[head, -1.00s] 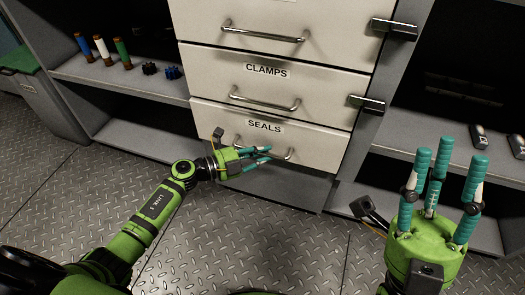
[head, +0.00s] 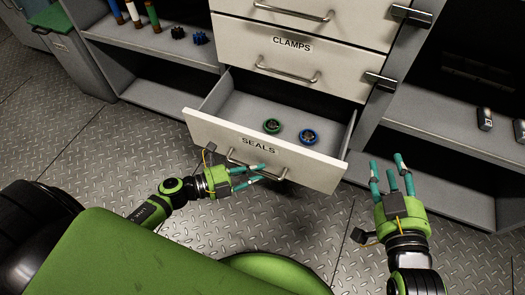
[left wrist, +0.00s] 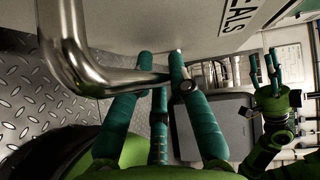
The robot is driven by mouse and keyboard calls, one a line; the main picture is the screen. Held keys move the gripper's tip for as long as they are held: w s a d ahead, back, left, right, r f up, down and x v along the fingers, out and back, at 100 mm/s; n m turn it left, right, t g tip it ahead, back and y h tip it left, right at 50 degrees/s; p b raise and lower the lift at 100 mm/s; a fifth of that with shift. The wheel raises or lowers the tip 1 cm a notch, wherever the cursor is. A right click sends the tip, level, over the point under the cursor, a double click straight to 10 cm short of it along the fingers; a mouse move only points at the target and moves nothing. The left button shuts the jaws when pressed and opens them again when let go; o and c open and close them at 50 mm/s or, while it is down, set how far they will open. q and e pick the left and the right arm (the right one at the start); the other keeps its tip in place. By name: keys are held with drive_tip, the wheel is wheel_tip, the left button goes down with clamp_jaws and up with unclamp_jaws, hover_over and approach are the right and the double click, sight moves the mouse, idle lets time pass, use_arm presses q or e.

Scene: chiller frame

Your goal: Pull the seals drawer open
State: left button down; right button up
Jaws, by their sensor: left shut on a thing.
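The seals drawer (head: 190,122), with a white front labelled SEALS, is pulled well out of the cabinet in the head view. In the left wrist view the handle (left wrist: 110,84) runs to my teal fingers (left wrist: 160,85), close to the drawer front (left wrist: 150,25). My right gripper (head: 390,168) stands to the right of the drawer, fingers up, spread and empty.
The clamps drawer (head: 240,42) above is shut. Latches (head: 380,80) stick out from the cabinet's right side. Shelves on the left (head: 150,62) and right (head: 440,125) hold small parts. The patterned metal floor (head: 100,160) is open in front.

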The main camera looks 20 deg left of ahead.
use_arm(q)
drive_tip(key=s+p, duration=0.2)
drive_tip(key=s, duration=1.1)
drive_tip(key=shift+a+p, duration=0.3)
drive_tip(key=shift+p, duration=0.05)
use_arm(e)
drive_tip(key=s+d+f+g+h, duration=0.1)
drive_tip(key=s+d+f+g, duration=0.2)
drive_tip(key=s+f+g, duration=0.2)
drive_tip(key=s+d+f+m+g+h, duration=0.1)
drive_tip(key=s+d+f+g+h, duration=0.1)
drive_tip(key=s+f+g, duration=0.3)
wheel_tip(320, 180, down, 4)
drive_tip(key=shift+s+d+r+m+g, duration=0.15)
drive_tip(key=shift+s+d+m+g, duration=0.2)
drive_tip(key=shift+s+d, duration=0.65)
use_arm(q)
drive_tip(key=shift+s, duration=0.1)
use_arm(e)
drive_tip(key=shift+s+a, duration=0.1)
use_arm(q)
drive_tip(key=c, duration=1.4)
unclamp_jaws()
drive_tip(key=shift+s, duration=0.1)
drive_tip(key=v, duration=1.2)
